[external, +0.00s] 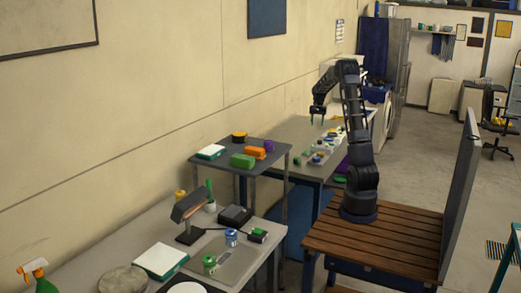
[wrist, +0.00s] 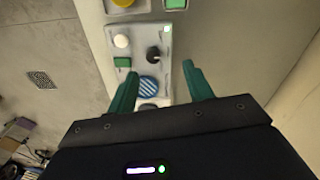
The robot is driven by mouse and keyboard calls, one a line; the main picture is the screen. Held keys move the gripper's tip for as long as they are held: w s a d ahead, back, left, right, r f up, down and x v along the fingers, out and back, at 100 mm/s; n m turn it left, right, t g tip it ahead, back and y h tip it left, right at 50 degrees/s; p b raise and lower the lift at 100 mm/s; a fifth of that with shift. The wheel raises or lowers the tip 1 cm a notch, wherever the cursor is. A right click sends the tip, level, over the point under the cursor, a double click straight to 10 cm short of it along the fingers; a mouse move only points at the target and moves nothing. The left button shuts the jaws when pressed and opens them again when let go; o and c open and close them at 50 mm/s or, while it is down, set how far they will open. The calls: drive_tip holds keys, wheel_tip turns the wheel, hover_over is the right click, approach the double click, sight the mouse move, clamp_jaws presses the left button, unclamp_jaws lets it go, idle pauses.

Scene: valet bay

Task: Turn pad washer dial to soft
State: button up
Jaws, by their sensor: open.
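In the wrist view a light grey panel (wrist: 137,73) holds a black knob (wrist: 154,53) with a small pointer, a white round knob (wrist: 121,41), a green block (wrist: 122,62) and a blue-and-white striped disc (wrist: 149,86). The black knob may be the pad washer dial; no label or setting is readable. My gripper (wrist: 160,70) is open, its green fingers on either side of the panel's lower part, holding nothing. In the external view my gripper (external: 317,118) points down above the grey bench (external: 292,133) with small items; the dial is too small to make out there.
A dark side table (external: 222,152) with a green block (external: 243,160) and an orange block (external: 255,152) stands left of the bench. A white front-loading machine (external: 384,127) is behind my arm. A grey upright panel (external: 462,180) stands at right. Open floor lies beyond.

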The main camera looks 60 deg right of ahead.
sight(320, 142)
drive_tip(key=shift+m, duration=0.3)
drive_tip(key=d+f, duration=0.1)
drive_tip(key=f, duration=0.3)
drive_tip(key=s+d+f, duration=0.1)
drive_tip(key=f, duration=0.3)
drive_tip(key=d+f, duration=0.1)
drive_tip(key=f, duration=0.4)
drive_tip(key=shift+s+d+f, duration=0.1)
drive_tip(key=shift+s+d, duration=0.1)
drive_tip(key=shift+s, duration=0.05)
drive_tip(key=c, duration=1)
